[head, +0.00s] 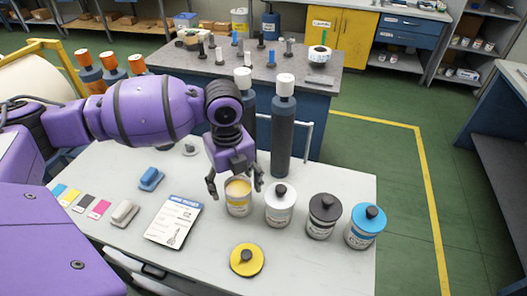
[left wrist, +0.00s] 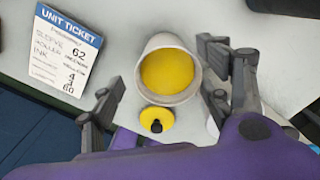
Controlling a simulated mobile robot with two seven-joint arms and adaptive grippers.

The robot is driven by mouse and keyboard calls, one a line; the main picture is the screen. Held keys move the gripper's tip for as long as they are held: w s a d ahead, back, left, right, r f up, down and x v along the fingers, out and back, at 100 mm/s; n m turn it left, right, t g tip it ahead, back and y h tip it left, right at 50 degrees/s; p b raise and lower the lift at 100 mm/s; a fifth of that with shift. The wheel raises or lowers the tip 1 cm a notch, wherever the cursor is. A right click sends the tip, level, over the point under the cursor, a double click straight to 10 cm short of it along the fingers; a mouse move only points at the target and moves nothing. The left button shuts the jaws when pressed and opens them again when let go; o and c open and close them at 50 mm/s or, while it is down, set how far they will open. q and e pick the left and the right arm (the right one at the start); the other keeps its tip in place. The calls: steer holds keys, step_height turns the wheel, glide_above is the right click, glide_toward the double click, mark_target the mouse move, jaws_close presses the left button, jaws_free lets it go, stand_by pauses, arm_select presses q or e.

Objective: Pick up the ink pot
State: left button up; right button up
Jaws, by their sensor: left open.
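An open ink pot with yellow ink (head: 238,199) stands upright on the white table (head: 320,262). My left gripper (head: 236,186) is open above it, with a finger on either side of its rim. In the left wrist view the pot (left wrist: 168,70) shows its round mouth full of yellow ink between the open fingers; I cannot tell whether they touch it. Its yellow lid with a black knob (head: 246,260) lies on the table in front. My right gripper is not in view.
Lidded pots in white (head: 280,206), black (head: 323,215) and blue (head: 365,226) stand to the right. A unit ticket (head: 174,221) lies to the left. A tall dark roller (head: 283,130) stands behind. The table's front right is clear.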

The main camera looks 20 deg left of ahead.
arm_select(q)
steer(key=shift+s+f, duration=0.25)
steer(key=shift+f, duration=0.75)
steer(key=f, duration=0.4)
steer(key=shift+w+d+f, duration=0.25)
steer(key=shift+w, duration=0.1)
steer(key=shift+f, duration=0.2)
steer(key=c, duration=0.5)
steer(key=shift+w, duration=0.1)
steer(key=c, duration=1)
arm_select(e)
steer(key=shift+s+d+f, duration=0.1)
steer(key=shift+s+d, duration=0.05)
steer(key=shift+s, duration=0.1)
arm_select(q)
steer(key=shift+r, duration=0.15)
